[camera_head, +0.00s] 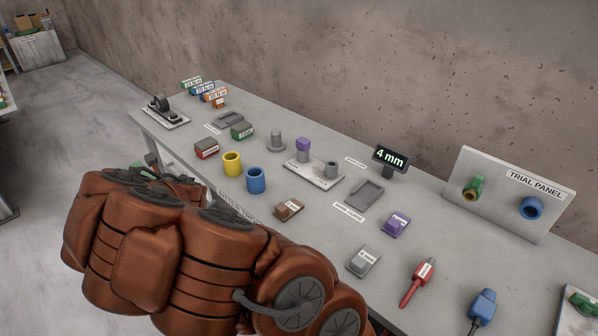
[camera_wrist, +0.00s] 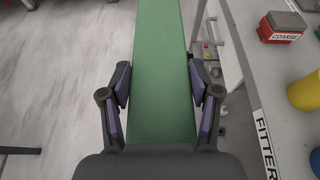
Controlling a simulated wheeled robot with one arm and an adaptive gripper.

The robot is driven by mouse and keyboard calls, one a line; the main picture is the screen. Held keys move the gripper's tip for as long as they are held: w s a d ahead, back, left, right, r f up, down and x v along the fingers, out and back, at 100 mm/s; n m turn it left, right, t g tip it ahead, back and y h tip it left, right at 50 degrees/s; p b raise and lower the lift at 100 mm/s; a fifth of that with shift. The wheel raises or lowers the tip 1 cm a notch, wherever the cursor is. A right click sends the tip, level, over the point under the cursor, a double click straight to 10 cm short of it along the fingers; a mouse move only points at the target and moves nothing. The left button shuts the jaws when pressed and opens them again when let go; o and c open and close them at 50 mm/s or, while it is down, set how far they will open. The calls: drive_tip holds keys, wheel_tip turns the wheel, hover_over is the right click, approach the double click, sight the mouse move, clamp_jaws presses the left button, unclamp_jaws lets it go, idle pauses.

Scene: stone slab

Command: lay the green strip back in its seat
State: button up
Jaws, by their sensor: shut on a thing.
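The green strip (camera_wrist: 158,45) is a long flat bar. In the wrist view it runs from the top edge down between the fingers of my gripper (camera_wrist: 160,88), which is shut on its two sides. The strip is over the floor, beside the table edge. In the head view my copper-coloured arm hides most of the gripper and strip. I cannot tell for sure which place is the strip's seat. Two grey shallow recessed trays lie on the table, one near the middle (camera_head: 351,197) and one farther back (camera_head: 222,119).
The grey table (camera_head: 330,228) holds a red block (camera_head: 206,148), yellow cup (camera_head: 232,164), blue cup (camera_head: 256,180), brown block (camera_head: 289,209), a "4 mm" display (camera_head: 390,158) and the trial panel (camera_head: 512,193). A red-handled tool (camera_head: 417,282) lies front right.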

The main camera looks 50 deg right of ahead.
drive_tip(key=w+d+b, duration=0.2)
drive_tip(key=d, duration=0.8)
drive_tip(key=b, duration=0.4)
hover_over(277, 174)
drive_tip(key=shift+d+f+p, duration=0.1)
drive_tip(key=shift+f+p, duration=0.7)
drive_tip(key=shift+f, duration=3.95)
drive_tip(key=shift+f, duration=0.15)
drive_tip(key=o, duration=1.5)
